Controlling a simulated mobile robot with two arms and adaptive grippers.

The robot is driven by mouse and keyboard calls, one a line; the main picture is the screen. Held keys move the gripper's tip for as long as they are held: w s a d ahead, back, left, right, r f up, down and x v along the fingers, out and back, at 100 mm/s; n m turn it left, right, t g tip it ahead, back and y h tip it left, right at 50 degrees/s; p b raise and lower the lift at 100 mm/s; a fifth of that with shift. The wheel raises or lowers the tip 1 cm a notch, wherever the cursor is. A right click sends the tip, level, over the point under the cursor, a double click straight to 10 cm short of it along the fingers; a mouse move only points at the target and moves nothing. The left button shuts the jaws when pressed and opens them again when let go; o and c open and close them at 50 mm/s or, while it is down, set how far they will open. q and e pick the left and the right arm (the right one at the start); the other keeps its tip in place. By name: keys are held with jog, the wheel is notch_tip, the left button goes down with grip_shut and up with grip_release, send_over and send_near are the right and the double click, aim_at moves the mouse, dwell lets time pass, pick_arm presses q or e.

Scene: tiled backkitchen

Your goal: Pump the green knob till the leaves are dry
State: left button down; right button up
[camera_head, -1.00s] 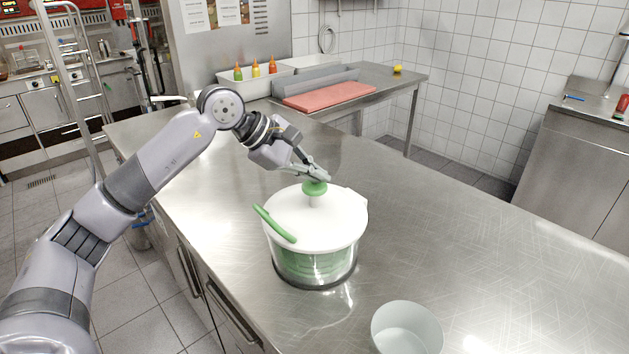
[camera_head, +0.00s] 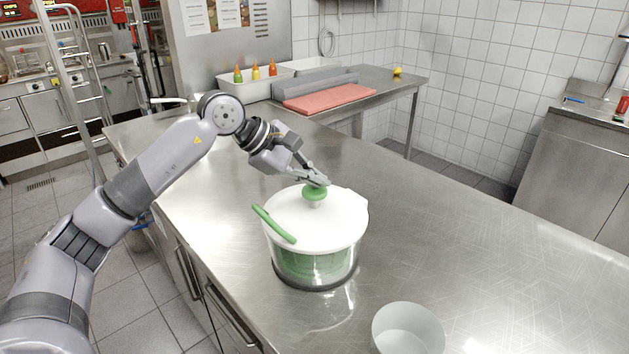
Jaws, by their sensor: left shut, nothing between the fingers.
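A salad spinner (camera_head: 327,226) with a white lid and a clear bowl stands upright on the steel counter. Its green knob (camera_head: 315,194) sticks up from the middle of the lid on a short pale stem. A green handle (camera_head: 273,223) lies along the left side of the lid. Green shows through the clear wall; I cannot make out single leaves. My left gripper (camera_head: 322,181) is shut and empty, with its fingertips right on top of the knob, seemingly touching it. My right gripper is not in view.
A white bowl (camera_head: 408,330) stands at the front of the counter, right of the spinner. The counter to the right is clear. Behind, a side table holds a red cutting board (camera_head: 329,97) and a bin with sauce bottles (camera_head: 255,72).

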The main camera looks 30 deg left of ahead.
aim_at(315, 190)
pick_arm(q)
jog(key=shift+f+b, duration=0.4)
jog(key=shift+f, duration=0.25)
jog(key=shift+r, duration=0.1)
dwell(0.3)
jog(key=shift+r+p, duration=1.6)
jog(key=shift+r, duration=0.6)
jog(key=shift+w+r, duration=0.1)
notch_tip(315, 190, up, 5)
jog(key=p, duration=0.3)
jog(key=shift+p, duration=0.3)
dwell(0.5)
